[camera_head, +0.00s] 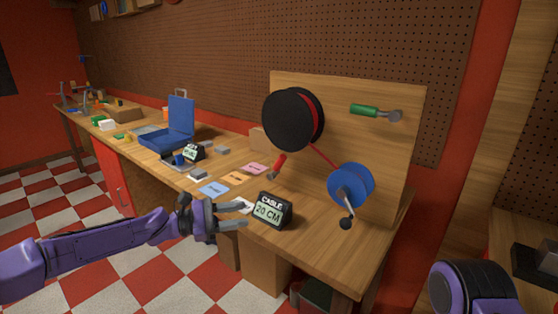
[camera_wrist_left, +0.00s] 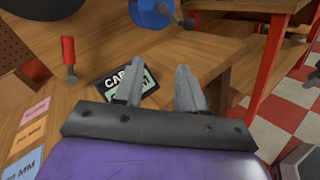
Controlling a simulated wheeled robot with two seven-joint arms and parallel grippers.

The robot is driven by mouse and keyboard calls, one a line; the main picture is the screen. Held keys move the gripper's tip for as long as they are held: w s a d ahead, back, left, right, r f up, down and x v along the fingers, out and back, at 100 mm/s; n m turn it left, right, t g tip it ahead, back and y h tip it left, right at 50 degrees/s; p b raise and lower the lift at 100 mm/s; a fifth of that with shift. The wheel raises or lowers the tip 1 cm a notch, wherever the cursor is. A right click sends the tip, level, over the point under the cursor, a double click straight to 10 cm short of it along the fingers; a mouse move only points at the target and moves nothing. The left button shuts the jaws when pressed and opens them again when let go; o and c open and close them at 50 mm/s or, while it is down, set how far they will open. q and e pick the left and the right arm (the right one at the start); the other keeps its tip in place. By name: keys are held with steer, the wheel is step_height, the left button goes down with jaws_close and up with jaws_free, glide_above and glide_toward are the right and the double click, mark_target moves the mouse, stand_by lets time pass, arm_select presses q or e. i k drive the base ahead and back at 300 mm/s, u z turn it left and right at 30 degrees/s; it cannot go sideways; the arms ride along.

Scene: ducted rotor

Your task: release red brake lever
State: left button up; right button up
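The red brake lever (camera_head: 278,165) stands tilted low on the wooden board, left of the blue reel (camera_head: 350,186) and below the black spool (camera_head: 292,119). It also shows in the left wrist view (camera_wrist_left: 68,52), upright at the left. My left gripper (camera_head: 242,214) is open and empty, above the bench's front edge beside the cable sign (camera_head: 270,210). In the left wrist view its two fingers (camera_wrist_left: 158,88) are apart with the sign behind them. The lever is apart from the gripper. My right arm shows only as a purple part at the lower right; its gripper is out of view.
A green-handled lever (camera_head: 370,110) is at the board's upper right. A red cable runs from the black spool to the blue reel, which has a crank knob (camera_head: 346,223). Coloured cards (camera_head: 213,189) lie on the bench. A blue case (camera_head: 170,130) stands open further left.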

mark_target(271, 176)
steer(key=i, duration=0.85)
